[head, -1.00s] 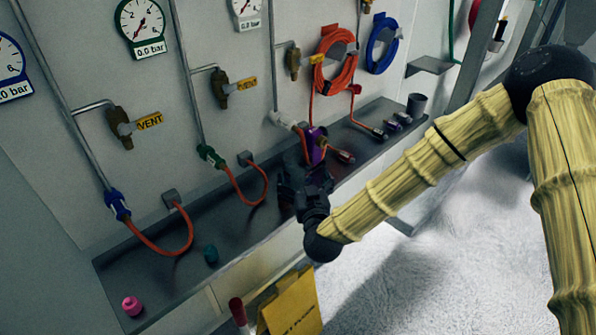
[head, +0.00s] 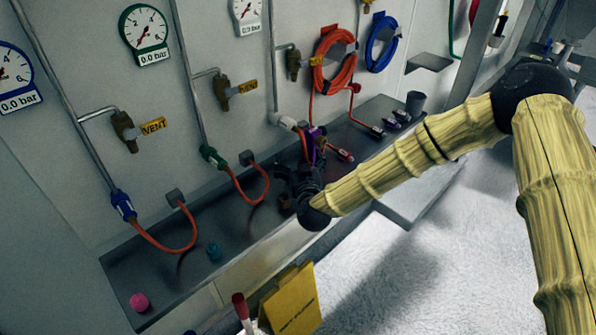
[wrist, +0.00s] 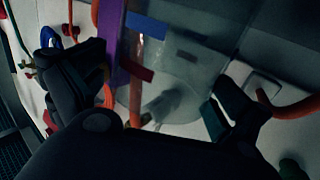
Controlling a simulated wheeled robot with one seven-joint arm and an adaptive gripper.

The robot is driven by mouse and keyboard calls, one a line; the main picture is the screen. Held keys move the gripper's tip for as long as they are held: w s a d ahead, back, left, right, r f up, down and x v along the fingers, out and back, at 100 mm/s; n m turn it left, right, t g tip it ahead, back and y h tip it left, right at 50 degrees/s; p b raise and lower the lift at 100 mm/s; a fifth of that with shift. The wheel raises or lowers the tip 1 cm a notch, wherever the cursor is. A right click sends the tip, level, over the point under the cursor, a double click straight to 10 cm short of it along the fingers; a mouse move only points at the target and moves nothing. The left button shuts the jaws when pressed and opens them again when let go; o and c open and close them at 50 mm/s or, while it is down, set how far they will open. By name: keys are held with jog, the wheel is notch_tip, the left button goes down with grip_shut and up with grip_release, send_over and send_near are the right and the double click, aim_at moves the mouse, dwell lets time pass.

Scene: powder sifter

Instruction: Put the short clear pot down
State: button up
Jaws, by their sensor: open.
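My gripper (head: 292,182) is at the grey shelf, below the purple item (head: 316,136), seen from behind in the head view. In the wrist view my gripper (wrist: 158,82) has its two dark fingers spread wide apart. A pale, see-through round shape, seemingly the short clear pot (wrist: 180,84), shows between the fingers. I cannot tell whether either finger touches it. Its base is hidden by the gripper body. In the head view the pot cannot be made out behind my gripper.
The shelf (head: 235,232) runs along the wall panel. A pink cap (head: 139,301) and a teal cap (head: 214,251) lie at its left. Orange hoses (head: 165,248) loop over it. A dark grey cup (head: 415,103) stands at the far right. A yellow sign (head: 293,302) stands in front.

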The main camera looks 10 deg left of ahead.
jog(key=shift+c, duration=0.4)
jog(key=c, duration=1.4)
jog(key=shift+o, duration=0.2)
jog(key=shift+s, duration=0.1)
